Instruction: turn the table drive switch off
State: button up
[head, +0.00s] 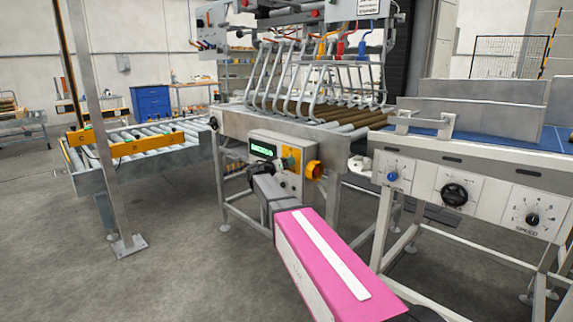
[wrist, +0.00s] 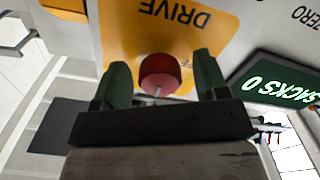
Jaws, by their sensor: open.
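In the wrist view a round red knob (wrist: 160,72) with a pale pointer line sits on a yellow plate (wrist: 125,35) lettered DRIVE, seen upside down. My gripper (wrist: 160,66) is open, with one dark green finger on each side of the knob. Gaps show between the knob and both fingers; I cannot tell how deep the fingers reach. In the head view my gripper (head: 260,170) is at the front of the control box (head: 283,143) under the roller table. The red knob cannot be made out there.
A green SACKS 0 display (wrist: 285,90) is beside the plate. In the head view a yellow-and-red button (head: 314,170) sticks out at the box's right. Conveyor panel knobs (head: 454,195) are farther right. Open floor (head: 180,270) lies at the left.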

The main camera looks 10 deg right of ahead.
jog(key=shift+w+d, duration=0.2)
jog(key=shift+d, duration=0.05)
jog(key=c, duration=0.9)
